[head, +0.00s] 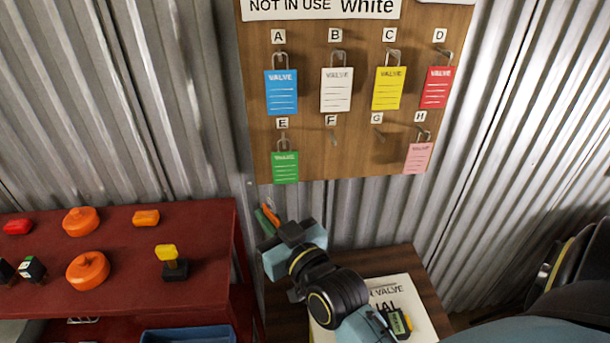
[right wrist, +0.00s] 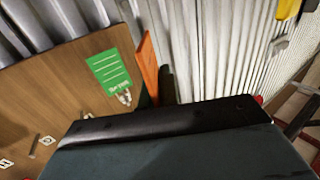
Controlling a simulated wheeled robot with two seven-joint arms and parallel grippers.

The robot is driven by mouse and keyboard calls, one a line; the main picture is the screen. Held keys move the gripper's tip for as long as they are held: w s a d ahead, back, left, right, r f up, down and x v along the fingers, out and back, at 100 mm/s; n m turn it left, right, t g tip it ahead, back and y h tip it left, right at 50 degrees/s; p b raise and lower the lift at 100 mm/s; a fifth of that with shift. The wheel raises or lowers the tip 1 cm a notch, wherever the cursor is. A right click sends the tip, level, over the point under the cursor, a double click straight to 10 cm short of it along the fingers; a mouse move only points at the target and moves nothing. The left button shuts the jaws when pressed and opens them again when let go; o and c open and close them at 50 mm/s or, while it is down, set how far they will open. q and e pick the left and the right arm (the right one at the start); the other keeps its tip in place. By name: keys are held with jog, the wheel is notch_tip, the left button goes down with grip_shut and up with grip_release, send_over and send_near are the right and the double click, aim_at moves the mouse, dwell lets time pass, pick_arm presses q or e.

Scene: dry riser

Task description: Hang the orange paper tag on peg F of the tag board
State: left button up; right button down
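The tag board (head: 300,155) hangs on the corrugated wall in the head view. Peg F (head: 334,137) is bare, under its white F label (head: 331,120), between the green tag (head: 285,167) on peg E and bare peg G (head: 379,135). My right gripper (head: 268,217) is left of and below the board's lower left corner, under the green tag. It is shut on the orange paper tag (head: 271,213), seen nearly edge-on. The orange tag (right wrist: 150,66) stands up between the fingers in the right wrist view, beside the green tag (right wrist: 110,72). My left gripper is out of view.
Blue (head: 281,92), white (head: 337,90), yellow (head: 388,88) and red tags (head: 436,87) hang on the upper row; a pink tag (head: 417,158) hangs on H. A red bench (head: 130,235) with orange parts stands left. A wooden table (head: 405,262) lies below the board.

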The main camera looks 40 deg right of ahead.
jog(key=s+d+r+n+g+y+p, duration=0.1)
jog(key=d+r+n+y+p, duration=0.2)
jog(key=d+p, duration=0.4)
jog(key=s+d+r+n+g+y+p, duration=0.1)
jog(key=d+r+n+g+y+p, duration=0.15)
jog(key=d+y+p, duration=0.4)
jog(key=shift+n+t+h, duration=0.25)
jog(key=shift+t+h, duration=0.1)
jog(key=shift+t, duration=0.1)
jog(key=w+d+b, duration=0.1)
jog(key=w+b, duration=0.1)
jog(key=w+d+f+b, duration=0.1)
jog(key=w+b, duration=0.1)
jog(key=b, duration=0.1)
jog(key=w+d+b, duration=0.1)
jog(key=w+b, duration=0.1)
jog(key=b, duration=0.1)
jog(key=shift+w+d+f, duration=0.25)
jog(key=shift+w+f, duration=0.15)
jog(key=shift+w+d+f+b, duration=0.2)
jog(key=shift+w+b, duration=0.2)
jog(key=shift+b, duration=0.05)
jog(key=shift+w, duration=0.1)
jog(key=c, duration=1.6)
grip_release()
jog(key=shift+d+r, duration=0.1)
